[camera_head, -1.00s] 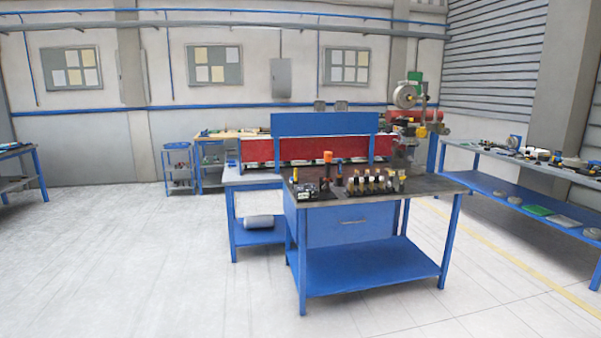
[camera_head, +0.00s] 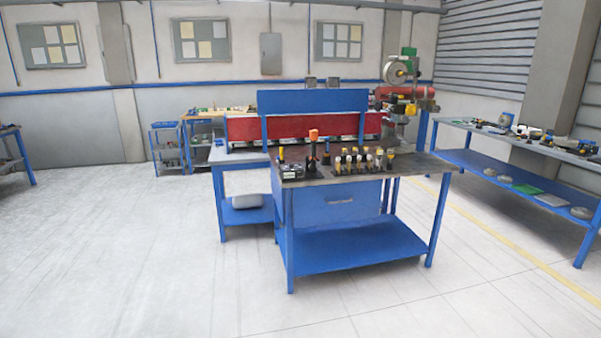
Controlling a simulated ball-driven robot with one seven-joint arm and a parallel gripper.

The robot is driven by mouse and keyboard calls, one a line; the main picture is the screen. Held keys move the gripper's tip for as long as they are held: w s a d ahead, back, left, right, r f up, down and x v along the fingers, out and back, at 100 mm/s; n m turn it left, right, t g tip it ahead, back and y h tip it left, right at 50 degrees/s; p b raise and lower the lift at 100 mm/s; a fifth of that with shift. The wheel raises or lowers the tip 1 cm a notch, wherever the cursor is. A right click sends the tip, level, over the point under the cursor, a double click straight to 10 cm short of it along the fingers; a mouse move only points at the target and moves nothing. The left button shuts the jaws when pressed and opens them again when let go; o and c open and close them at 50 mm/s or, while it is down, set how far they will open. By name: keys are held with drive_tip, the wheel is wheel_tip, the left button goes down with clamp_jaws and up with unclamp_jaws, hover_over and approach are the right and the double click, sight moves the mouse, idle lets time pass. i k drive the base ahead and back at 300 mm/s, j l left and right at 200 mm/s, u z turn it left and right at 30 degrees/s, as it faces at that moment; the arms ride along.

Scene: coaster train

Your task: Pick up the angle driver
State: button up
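I cannot make out for sure which object is the angle driver; the tools are small at this distance. A blue workbench with a dark top (camera_head: 410,168) stands right of the middle. On it, a tall dark tool with an orange top (camera_head: 313,150) stands upright toward the left. A row of several small yellow-and-black tools (camera_head: 362,160) stands to its right. My gripper is not in view.
A red machine with a blue panel (camera_head: 312,101) stands behind the bench. A long side table (camera_head: 500,145) with parts runs along the right. A small blue cart (camera_head: 167,150) stands far back left. The pale floor (camera_head: 120,260) in front and left is open.

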sight(314, 133)
drive_tip(key=i+z, duration=0.15)
drive_tip(key=i, duration=1.35)
drive_tip(key=i+u, duration=0.1)
drive_tip(key=i, duration=0.55)
drive_tip(key=i+l+u, duration=0.1)
drive_tip(key=i, duration=0.5)
drive_tip(key=i+l, duration=0.25)
drive_tip(key=i, duration=0.35)
drive_tip(key=i+j+u, duration=0.05)
